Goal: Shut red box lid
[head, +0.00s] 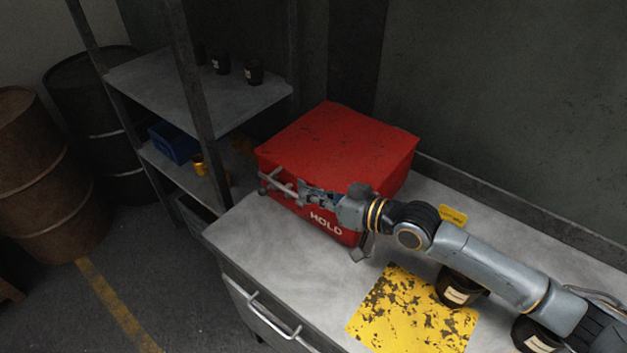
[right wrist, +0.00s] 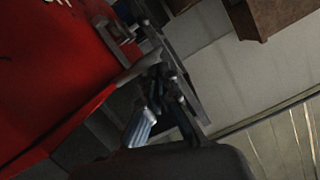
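The red box (head: 333,222) stands on the grey bench against the back wall, with white "HOLD" lettering on its front. Its red lid (head: 340,142) lies over the top and looks down; I cannot tell whether a thin gap is left. A grey metal handle (head: 272,183) sticks out at the front left. My right gripper (head: 303,191) is in front of the box, at this handle. In the right wrist view the box (right wrist: 45,75) fills the left, and the dark gripper fingers (right wrist: 160,88) are close to grey metal bars; their grip is unclear. My left gripper is out of view.
A yellow worn mat (head: 400,312) lies on the bench (head: 262,238), with black labelled jars (head: 455,288) beside it under my right arm. A small yellow tag (head: 453,214) is behind the arm. A metal shelf (head: 165,85) and barrels (head: 40,175) stand left.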

